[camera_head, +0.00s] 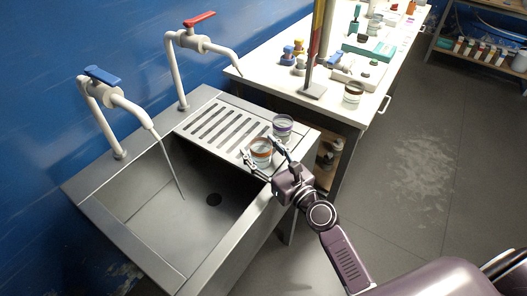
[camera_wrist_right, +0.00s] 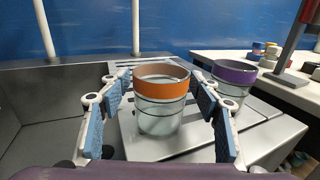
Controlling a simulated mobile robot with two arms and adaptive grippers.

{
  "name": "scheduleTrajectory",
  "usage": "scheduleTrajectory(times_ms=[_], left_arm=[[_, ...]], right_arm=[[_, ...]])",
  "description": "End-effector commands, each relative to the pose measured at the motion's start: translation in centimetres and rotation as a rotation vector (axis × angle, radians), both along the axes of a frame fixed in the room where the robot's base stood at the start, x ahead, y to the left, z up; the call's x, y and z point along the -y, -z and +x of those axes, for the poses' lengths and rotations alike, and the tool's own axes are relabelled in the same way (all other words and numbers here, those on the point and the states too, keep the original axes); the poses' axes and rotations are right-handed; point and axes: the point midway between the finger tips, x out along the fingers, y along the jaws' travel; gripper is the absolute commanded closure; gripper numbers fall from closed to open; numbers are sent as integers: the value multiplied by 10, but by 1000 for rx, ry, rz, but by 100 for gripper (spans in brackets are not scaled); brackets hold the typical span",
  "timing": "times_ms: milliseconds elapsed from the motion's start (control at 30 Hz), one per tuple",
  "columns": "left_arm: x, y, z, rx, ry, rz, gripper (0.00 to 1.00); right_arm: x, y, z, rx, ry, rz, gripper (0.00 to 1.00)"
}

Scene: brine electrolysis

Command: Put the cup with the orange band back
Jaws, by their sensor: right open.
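The glass cup with the orange band (camera_head: 261,152) stands upright on the slotted drainboard of the sink, near its front right part. It shows large in the right wrist view (camera_wrist_right: 161,98). My right gripper (camera_head: 264,158) is open, with its fingers on either side of this cup. In the right wrist view the blue finger pads (camera_wrist_right: 160,112) flank the cup, and gaps show between pads and glass. A second cup with a purple band (camera_head: 283,126) stands just behind, to the right; it also shows in the right wrist view (camera_wrist_right: 233,82). My left gripper is not in view.
The sink basin (camera_head: 170,215) lies left of the cups, with a blue-handled tap (camera_head: 103,75) running water and a red-handled tap (camera_head: 199,20). A white bench (camera_head: 270,85) behind holds a stand (camera_head: 314,90), a brown-banded cup (camera_head: 353,92) and several small items.

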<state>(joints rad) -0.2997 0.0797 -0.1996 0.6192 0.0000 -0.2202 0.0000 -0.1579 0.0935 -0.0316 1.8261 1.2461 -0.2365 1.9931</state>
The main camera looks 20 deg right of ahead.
Motion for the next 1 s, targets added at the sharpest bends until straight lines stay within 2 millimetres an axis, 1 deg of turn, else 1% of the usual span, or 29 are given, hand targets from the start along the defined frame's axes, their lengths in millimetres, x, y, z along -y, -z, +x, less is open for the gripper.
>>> scheduleTrajectory(times_ms=[67,167,500,633,800,1000], left_arm=[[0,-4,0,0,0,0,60],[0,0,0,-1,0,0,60],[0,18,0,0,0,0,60],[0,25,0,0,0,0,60],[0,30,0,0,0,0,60],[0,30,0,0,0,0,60]], right_arm=[[0,-5,0,1,0,0,42],[3,-1,-11,-2,0,-1,42],[21,2,-78,-3,-1,-2,42],[27,1,-98,-2,-1,-1,42],[31,-1,-112,0,-1,-1,42],[32,-4,-116,2,0,0,42]])
